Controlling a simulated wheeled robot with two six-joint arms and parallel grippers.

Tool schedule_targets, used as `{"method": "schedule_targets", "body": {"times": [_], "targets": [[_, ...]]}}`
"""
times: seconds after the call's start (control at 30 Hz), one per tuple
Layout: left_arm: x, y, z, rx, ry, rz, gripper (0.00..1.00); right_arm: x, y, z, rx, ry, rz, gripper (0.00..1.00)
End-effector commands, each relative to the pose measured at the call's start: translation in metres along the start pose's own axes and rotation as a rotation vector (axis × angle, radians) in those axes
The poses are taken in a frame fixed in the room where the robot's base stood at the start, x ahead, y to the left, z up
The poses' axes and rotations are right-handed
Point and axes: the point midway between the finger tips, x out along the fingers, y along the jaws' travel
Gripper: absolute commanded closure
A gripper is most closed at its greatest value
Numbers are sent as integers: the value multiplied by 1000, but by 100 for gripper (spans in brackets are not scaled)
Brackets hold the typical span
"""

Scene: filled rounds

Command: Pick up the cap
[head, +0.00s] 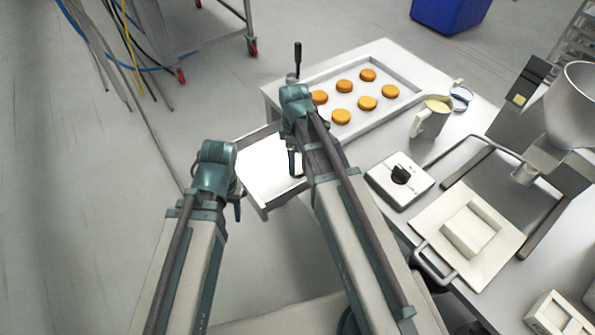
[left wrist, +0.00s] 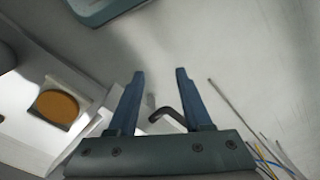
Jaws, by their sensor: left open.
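I cannot surely pick out the cap. An orange-brown disc (left wrist: 58,106) sits in a white square holder (left wrist: 78,88) at the left of the left wrist view. My left gripper (left wrist: 160,72) is open, its two blue fingers apart, to the right of that disc. A dark bent rod (left wrist: 168,117) shows between the fingers, and I cannot tell if they touch it. In the head view my left gripper (head: 237,207) is by the near left side of an open white drawer (head: 251,190). My right gripper (head: 294,162) is over the drawer, its jaws mostly hidden by its arm.
A tray (head: 401,68) with several orange-brown rounds (head: 366,103) lies on the white table. A jug (head: 431,117), a box with a black knob (head: 396,182) and a hinged press (head: 468,230) stand to the right. The floor left of the table is mostly clear.

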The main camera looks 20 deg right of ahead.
Motion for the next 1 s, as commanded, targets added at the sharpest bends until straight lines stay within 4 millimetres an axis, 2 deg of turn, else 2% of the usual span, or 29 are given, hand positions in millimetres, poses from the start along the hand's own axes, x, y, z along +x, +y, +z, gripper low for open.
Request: {"method": "schedule_targets", "body": {"times": [0.33,0.43,0.67,0.77,1.0], "targets": [[44,4,-3,0,0,0,50,44,6,7,0,0,0,0],[49,5,-3,0,0,0,50,49,6,7,0,0,0,0],[47,4,-3,0,0,0,50,47,6,7,0,0,0,0],[47,4,-3,0,0,0,50,47,6,7,0,0,0,14],[47,4,-3,0,0,0,50,47,6,7,0,0,0,58]]}}
